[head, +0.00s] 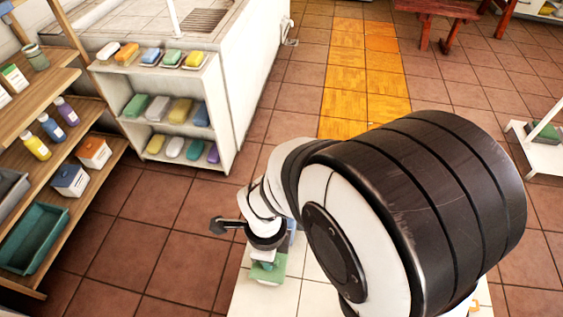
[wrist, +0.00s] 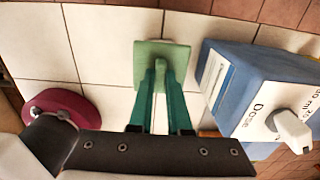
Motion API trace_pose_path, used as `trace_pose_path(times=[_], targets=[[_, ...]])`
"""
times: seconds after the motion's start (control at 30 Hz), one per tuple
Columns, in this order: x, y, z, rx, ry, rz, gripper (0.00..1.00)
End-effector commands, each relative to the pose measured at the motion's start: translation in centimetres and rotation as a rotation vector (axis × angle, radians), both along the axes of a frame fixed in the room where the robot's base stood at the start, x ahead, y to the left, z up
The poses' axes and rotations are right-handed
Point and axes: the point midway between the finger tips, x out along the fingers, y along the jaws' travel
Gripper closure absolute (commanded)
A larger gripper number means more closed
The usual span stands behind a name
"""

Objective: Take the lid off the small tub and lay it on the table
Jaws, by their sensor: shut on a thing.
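My gripper (wrist: 161,80) is shut on the raised grip of a square pale green lid (wrist: 178,48) in the middle of the wrist view. In the head view my gripper (head: 267,261) points down at the green lid (head: 272,274) near the left part of the white tiled table (head: 262,301). The bare tiled table (wrist: 108,50) also shows around the lid in the wrist view.
A blue box (wrist: 240,75) with a white labelled face and white spout stands close right of the lid in the wrist view. A maroon round thing (wrist: 60,105) lies at left. Shelves (head: 60,95) with bottles and a soap rack (head: 150,70) stand beyond the table.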

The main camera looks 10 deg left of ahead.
Motion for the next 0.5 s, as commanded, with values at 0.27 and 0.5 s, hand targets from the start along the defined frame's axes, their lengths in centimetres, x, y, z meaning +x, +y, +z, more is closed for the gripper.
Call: trace_pose_path(times=[0.27,0.5], targets=[[0.1,0.1,2.7,0.003,-0.004,0.000,1.00],[0.7,-3.9,6.5,0.002,-0.005,-0.008,1.00]])
